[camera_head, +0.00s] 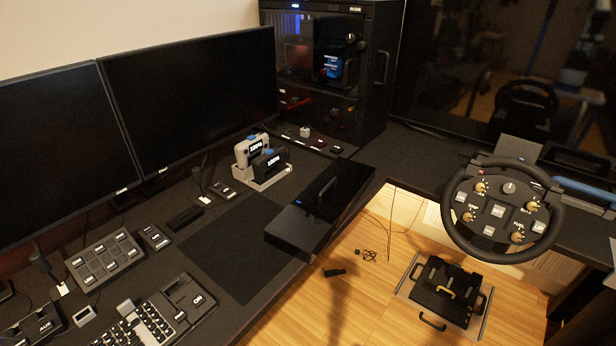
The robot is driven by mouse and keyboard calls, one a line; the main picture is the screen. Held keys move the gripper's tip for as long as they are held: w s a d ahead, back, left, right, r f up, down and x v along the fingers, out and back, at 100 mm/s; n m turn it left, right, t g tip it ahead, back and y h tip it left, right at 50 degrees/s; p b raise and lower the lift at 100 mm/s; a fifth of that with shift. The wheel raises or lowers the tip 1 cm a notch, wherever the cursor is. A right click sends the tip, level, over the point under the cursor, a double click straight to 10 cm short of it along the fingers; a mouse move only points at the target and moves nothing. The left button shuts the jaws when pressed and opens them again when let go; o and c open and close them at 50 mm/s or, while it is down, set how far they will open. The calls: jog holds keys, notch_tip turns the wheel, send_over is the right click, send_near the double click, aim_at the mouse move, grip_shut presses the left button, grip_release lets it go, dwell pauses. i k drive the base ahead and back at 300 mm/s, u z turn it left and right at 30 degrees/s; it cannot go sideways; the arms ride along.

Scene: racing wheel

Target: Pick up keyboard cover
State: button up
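A long black box-like cover (300,228) with an upright handle on top lies on the desk right of the dark mat. I take it to be the keyboard cover, but its shape alone does not make this certain. Its near end reaches the desk's front edge, and a small blue light shows on it. A keyboard-like panel with light keys (140,325) sits uncovered at the lower left, partly cut off by the frame. My gripper is not in view.
Two monitors (195,100) and a black cabinet (330,70) stand behind. Button boxes (105,260) and two controllers on a stand (262,165) flank the dark mat (230,250). A racing wheel (497,210) is at right. A handled black unit (440,290) is on the floor.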

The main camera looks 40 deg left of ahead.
aim_at(304, 227)
jog(key=u, duration=0.6)
jog(key=i, duration=1.45)
jog(key=u, duration=0.6)
